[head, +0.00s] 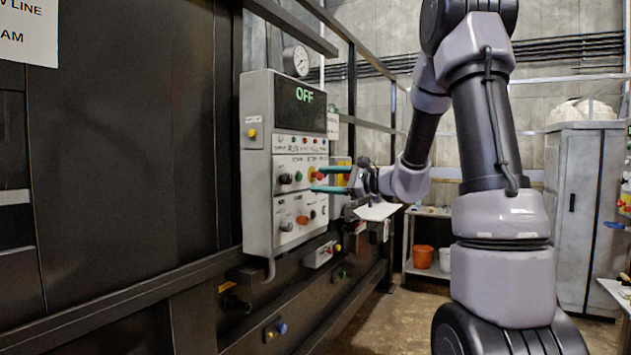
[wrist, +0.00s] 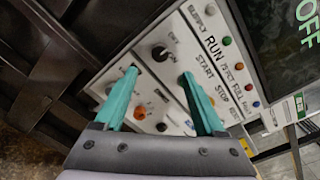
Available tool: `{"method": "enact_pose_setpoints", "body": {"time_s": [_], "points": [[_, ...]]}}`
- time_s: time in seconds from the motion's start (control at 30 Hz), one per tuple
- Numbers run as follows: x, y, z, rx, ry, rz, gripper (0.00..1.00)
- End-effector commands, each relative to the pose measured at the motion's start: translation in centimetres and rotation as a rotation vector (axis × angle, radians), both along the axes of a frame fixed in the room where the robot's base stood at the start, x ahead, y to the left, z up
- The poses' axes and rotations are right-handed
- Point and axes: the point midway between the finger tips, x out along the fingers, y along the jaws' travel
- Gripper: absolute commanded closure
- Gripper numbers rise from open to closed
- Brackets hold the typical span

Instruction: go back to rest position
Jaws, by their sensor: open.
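My gripper (head: 315,181) has teal fingers and is open, with nothing between them. The wrist view shows the open fingers (wrist: 159,74) tilted over the panel face, with a black knob (wrist: 159,53) beyond and between the tips. An orange knob (wrist: 140,112) also shows between the fingers. The panel's dark screen (head: 299,104) reads OFF in green.
Dark compactor walls (head: 130,140) and rails fill the left. A pressure gauge (head: 296,61) stands above the panel. A grey cabinet (head: 583,200) is at the right. An orange bucket (head: 423,257) sits on a shelf behind. Some floor is clear between the compactor and my arm.

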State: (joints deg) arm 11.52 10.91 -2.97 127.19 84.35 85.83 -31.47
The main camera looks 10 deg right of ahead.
Motion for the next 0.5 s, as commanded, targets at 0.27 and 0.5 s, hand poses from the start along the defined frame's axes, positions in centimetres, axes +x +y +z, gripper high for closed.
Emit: {"method": "enact_pose_setpoints", "body": {"time_s": [0.27, 0.5], "points": [[-0.1, 0.0, 0.0, -0.001, -0.001, 0.001, 0.28], [-5.8, 3.7, 1.0, -0.182, -0.003, 0.152, 0.28]]}}
